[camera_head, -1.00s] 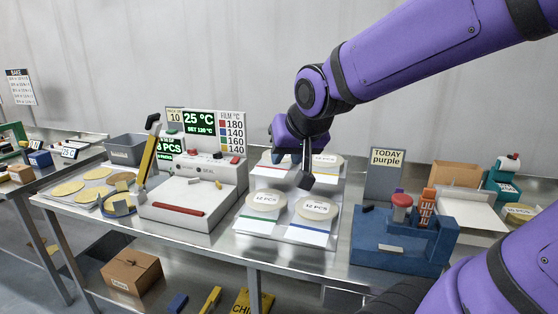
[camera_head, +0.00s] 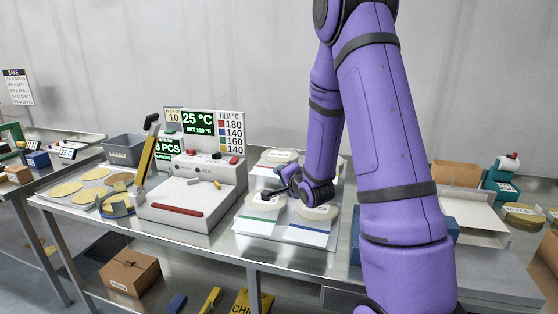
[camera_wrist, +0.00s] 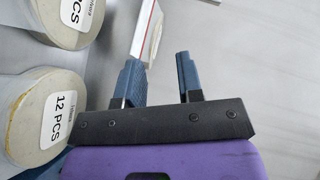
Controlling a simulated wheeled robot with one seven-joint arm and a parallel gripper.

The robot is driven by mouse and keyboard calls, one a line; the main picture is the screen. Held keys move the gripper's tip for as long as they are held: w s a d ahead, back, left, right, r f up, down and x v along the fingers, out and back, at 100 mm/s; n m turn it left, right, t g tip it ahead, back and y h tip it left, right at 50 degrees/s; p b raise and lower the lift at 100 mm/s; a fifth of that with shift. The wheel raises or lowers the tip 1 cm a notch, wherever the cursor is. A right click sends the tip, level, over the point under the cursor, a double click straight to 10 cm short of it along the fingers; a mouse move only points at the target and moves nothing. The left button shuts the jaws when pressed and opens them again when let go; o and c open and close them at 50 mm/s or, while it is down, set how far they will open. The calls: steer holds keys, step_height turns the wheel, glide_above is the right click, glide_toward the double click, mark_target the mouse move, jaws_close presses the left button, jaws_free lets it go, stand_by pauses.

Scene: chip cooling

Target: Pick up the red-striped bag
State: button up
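Several white bags with pale round stacks lie on the bench. The front ones show a green stripe (camera_head: 259,227) and a blue stripe (camera_head: 303,241). My arm and gripper (camera_head: 270,192) partly cover the back ones, whose stripe colours I cannot make out in the head view. In the wrist view a narrow white piece with a red stripe (camera_wrist: 146,30) shows beyond the left fingertip; it may be the red-striped bag, but I cannot be sure. My gripper (camera_wrist: 160,72) is open, nothing between its fingers. It is low over the bags, pointing left.
Two stacks labelled "12 PCS" (camera_wrist: 35,118) are close to my gripper's left side in the wrist view. The white sealer (camera_head: 190,190) stands left of the bags.

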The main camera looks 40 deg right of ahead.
mark_target(276, 176)
step_height(276, 176, down, 6)
steer(key=d+m+t, duration=0.3)
steer(key=m, duration=0.1)
steer(key=w, duration=0.4)
steer(key=shift+d, duration=0.1)
steer(key=shift+w+d+r, duration=0.1)
steer(key=shift+w+d, duration=0.05)
steer(key=shift+w, duration=0.75)
steer(key=shift+w+d+r, duration=0.1)
steer(key=shift+w+d, duration=0.05)
steer(key=shift+w, duration=0.7)
steer(key=shift+w+d+r, duration=0.1)
steer(key=shift+w+d, duration=0.05)
steer(key=shift+w, duration=0.75)
jaws_close()
